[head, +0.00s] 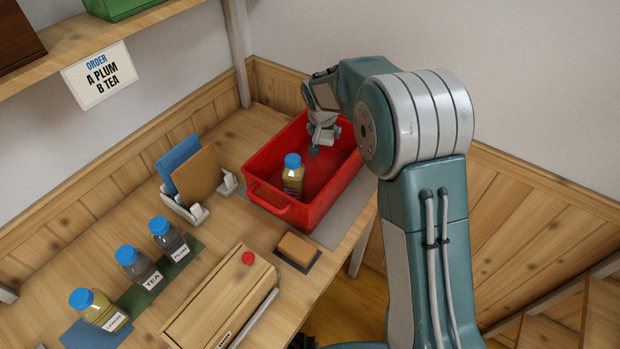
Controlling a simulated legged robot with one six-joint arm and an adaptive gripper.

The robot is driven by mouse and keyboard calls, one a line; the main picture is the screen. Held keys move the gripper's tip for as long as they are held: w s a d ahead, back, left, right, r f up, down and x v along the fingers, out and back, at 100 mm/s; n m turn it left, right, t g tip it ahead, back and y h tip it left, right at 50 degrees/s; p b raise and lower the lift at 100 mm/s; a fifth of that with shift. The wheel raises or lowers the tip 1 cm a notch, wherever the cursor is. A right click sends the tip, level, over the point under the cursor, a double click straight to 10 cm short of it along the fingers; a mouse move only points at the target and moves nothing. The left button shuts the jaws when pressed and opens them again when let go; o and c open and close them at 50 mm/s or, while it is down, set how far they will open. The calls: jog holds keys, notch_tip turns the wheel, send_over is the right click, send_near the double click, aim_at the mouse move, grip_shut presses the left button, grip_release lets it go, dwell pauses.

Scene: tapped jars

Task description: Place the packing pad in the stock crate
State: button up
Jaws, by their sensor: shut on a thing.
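The red crate (327,215) stands at the back right of the table and looks like the stock crate. My gripper (315,146) is inside its outline, pointing down above the rear part of the crate floor. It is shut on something. A small dark teal piece (314,151) shows at its fingertips, but I cannot tell whether this is the held thing or the fingertips. I cannot clearly make out the packing pad. A blue-capped jar with yellowish contents (292,178) stands in the crate's near left part, apart from my gripper.
A white rack (199,213) holds an upright blue board (178,161) and a brown board (197,178). A tan block (298,246) lies on a dark base. Capped jars (138,269) stand on the left. A wooden box with a red knob (248,258) is in front.

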aim_at(323, 162)
notch_tip(323, 162, down, 10)
jog(key=shift+f, duration=0.1)
dwell(0.4)
jog(key=o, duration=0.6)
jog(key=v, duration=1.2)
